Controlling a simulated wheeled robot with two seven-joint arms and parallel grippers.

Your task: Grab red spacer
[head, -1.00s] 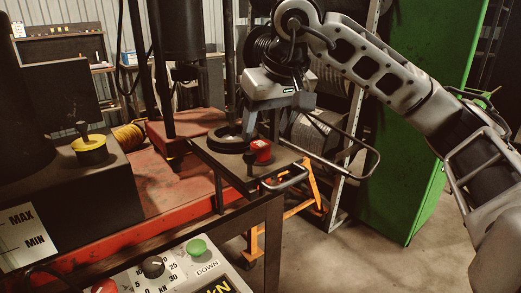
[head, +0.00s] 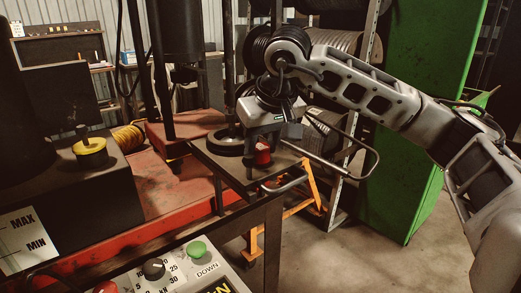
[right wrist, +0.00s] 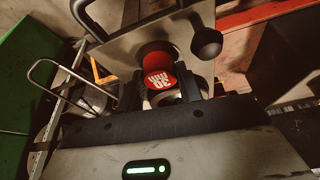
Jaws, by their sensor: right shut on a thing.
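The red spacer (head: 263,155) is at the right side of the small metal shelf on the press. My right gripper (head: 262,143) comes down over it from above, shut on it. In the right wrist view the spacer (right wrist: 161,80) sits between the fingers of my right gripper (right wrist: 162,93), with white marking on its red face. I cannot tell whether its underside still touches the shelf. My left gripper is not in view.
A black knob (head: 250,160) stands at the shelf's front, close to the spacer. A metal handle bar (head: 285,185) juts out at the shelf's right. A control panel (head: 165,275) is at the front.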

